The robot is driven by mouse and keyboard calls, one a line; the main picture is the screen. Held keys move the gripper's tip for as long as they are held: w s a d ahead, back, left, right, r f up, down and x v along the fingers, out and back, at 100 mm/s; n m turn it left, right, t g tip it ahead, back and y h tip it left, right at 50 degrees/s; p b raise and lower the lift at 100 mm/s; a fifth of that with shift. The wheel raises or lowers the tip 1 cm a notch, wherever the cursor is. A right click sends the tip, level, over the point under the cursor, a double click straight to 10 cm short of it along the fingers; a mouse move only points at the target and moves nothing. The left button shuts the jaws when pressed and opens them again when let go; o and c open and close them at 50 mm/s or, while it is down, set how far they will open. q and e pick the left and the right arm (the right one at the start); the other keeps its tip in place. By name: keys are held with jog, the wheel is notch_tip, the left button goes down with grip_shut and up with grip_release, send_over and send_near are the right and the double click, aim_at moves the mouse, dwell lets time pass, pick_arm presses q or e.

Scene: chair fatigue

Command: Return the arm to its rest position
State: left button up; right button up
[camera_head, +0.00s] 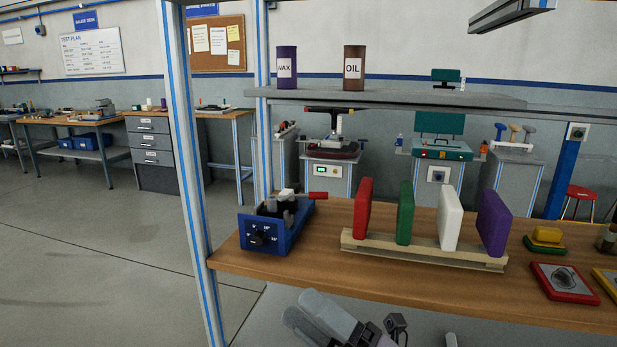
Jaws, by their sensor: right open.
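My right arm shows in grey at the bottom middle of the head view, below the front edge of the wooden workbench (330,265). My right gripper (389,331) is at its end, cut by the bottom edge of the picture. It is open, and I see nothing held in it. It is apart from the things on the bench. My left gripper is not in view.
On the bench stand a blue fixture with a dial (275,231) and a wooden rack (420,250) with red, green, white and purple slabs. A red-framed plate (565,282) lies at right. A blue-striped post (188,150) rises at left. Open floor (90,260) lies beyond.

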jog(key=s+d+f+m+t+h+p, duration=0.1)
jog(key=d+f+m+t+h, duration=0.2)
jog(key=d+f+m+h, duration=0.5)
jog(key=d+f+m+t+h, duration=0.4)
jog(key=f+m+h, duration=0.45)
jog(key=m, duration=0.65)
jog(key=s+d+f+m+g+h, duration=0.1)
jog(key=s+d+f+m+g, duration=0.2)
jog(key=s+f, duration=0.3)
jog(key=s+d+f+m+g+h+p, duration=0.1)
jog(key=s+d+f+m+g+h, duration=0.1)
jog(key=s+d+f+m, duration=0.3)
notch_tip(320, 180, down, 4)
jog(key=s+g, duration=0.1)
jog(key=s, duration=0.1)
jog(key=shift+s+m+g, duration=0.3)
jog(key=shift+m+g, duration=0.1)
